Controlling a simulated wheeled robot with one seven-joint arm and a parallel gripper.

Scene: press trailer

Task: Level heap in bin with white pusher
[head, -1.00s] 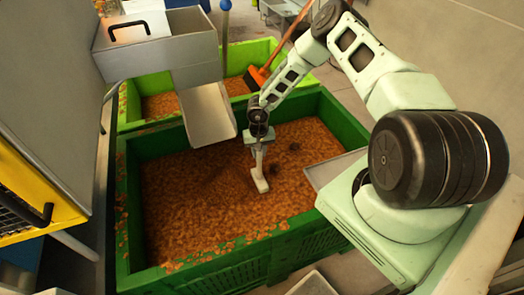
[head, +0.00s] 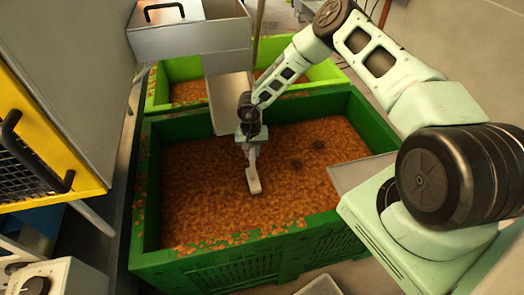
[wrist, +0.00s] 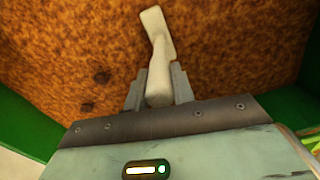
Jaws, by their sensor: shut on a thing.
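The white pusher (head: 253,181) is in my gripper (head: 248,145), which is shut on its upper end. The pusher hangs down to the heap (head: 210,195) of orange-brown bits; whether its foot touches the surface I cannot tell. The heap fills much of the dark green bin (head: 148,195), and its surface looks fairly even. The wrist view shows the pusher (wrist: 157,45) between both fingers (wrist: 158,90), with the heap (wrist: 70,40) behind it. Two dark spots (head: 308,154) show on the heap right of the pusher.
A metal chute (head: 230,103) slopes down over the bin's back edge, close to my gripper. A light green bin (head: 325,73) stands behind. A yellow-framed machine (head: 95,130) is at the left. Loose bits lie on the bin's front rim.

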